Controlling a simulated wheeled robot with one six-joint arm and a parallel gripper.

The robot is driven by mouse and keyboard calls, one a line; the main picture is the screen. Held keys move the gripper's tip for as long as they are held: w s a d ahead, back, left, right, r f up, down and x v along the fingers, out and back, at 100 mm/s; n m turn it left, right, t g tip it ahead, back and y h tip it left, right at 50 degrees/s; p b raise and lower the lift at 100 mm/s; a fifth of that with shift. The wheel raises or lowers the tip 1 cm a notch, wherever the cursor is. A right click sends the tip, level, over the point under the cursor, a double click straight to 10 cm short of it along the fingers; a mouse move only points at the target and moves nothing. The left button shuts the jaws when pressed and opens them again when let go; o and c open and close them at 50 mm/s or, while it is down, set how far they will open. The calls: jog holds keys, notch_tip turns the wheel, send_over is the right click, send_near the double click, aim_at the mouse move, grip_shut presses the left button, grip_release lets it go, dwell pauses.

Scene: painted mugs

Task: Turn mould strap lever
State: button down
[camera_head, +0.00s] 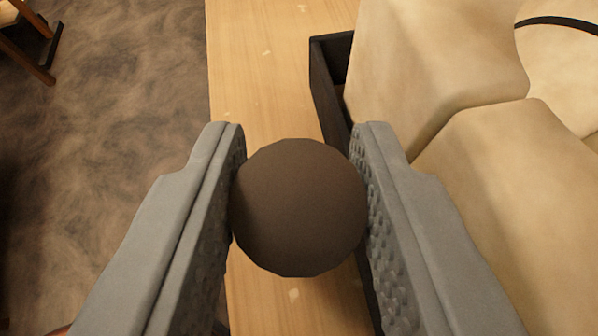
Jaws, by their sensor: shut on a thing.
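A round dark brown knob (298,208) sits in the middle of the camera view. It appears to be the end of the mould strap lever, but the rest of the lever is hidden behind it. My gripper (299,195) is shut on the knob, with one grey textured finger touching each side. The cream mould (520,200) stands at the right, in blocky halves that meet at a seam. A dark strap or band (556,22) curves over the mould at the top right.
A black tray or frame (322,85) edges the mould on its left. The wooden table top (255,60) is bare beside it. Left of the table edge is the brown floor (110,170), with wooden furniture legs (30,55) at the top left.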

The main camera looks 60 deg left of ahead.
jog(key=shift+s+d+f+y, duration=0.1)
jog(key=shift+d+y, duration=0.2)
jog(key=shift+d, duration=0.05)
jog(key=shift+t, duration=0.3)
jog(key=c, duration=1.3)
grip_release()
jog(key=shift+c, duration=0.2)
jog(key=shift+s+d, duration=0.1)
jog(key=shift+d, duration=0.05)
jog(key=v, duration=1.7)
jog(key=shift+d, duration=0.2)
